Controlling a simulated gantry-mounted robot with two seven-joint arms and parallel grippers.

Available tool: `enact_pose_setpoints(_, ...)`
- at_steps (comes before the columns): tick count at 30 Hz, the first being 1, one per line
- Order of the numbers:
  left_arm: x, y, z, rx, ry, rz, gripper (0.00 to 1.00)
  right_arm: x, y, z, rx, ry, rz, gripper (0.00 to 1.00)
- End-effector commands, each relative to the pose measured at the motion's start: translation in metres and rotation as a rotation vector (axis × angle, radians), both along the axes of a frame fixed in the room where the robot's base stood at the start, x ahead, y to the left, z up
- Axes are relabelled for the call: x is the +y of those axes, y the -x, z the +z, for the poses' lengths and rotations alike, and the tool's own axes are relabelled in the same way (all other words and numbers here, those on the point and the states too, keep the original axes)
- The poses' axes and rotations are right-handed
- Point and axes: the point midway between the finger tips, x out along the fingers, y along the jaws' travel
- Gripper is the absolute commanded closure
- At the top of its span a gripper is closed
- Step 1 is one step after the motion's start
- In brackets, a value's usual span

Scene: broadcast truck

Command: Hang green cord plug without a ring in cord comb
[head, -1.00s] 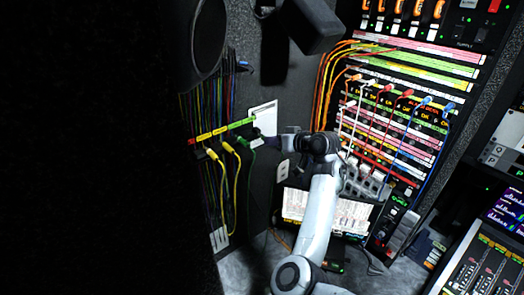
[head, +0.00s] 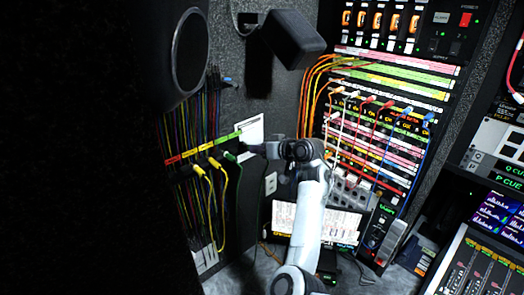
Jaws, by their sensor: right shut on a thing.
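The cord comb (head: 205,148) is a dark strip on the left wall with red, yellow and green labels along it. Two yellow plugs (head: 214,163) hang at its middle, their yellow cords looping below. A green plug (head: 231,157) is at the comb's right end, under the green label. My right gripper (head: 248,149) reaches in from the right and is shut on the green plug. The fingertips are small and dark against the wall, so I cannot tell whether the plug sits in a slot or in front of it. Any ring is too small to see. My left gripper is not in view.
A patch rack (head: 385,150) with orange, white, red and blue cords stands to the right. A round dark-framed disc (head: 190,50) and a black box-shaped fixture (head: 292,38) hang above. Thin coloured cables run behind the comb.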

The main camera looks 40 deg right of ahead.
Motion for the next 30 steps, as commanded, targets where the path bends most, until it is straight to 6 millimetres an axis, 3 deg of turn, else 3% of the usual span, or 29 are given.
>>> enact_pose_setpoints(26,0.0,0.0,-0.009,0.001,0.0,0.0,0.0,-0.001,-0.06,-0.004,0.002,0.001,-0.001,1.0)
enact_pose_setpoints(30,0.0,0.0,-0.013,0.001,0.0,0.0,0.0,0.0,-0.063,-0.012,0.003,0.0,-0.002,1.0)
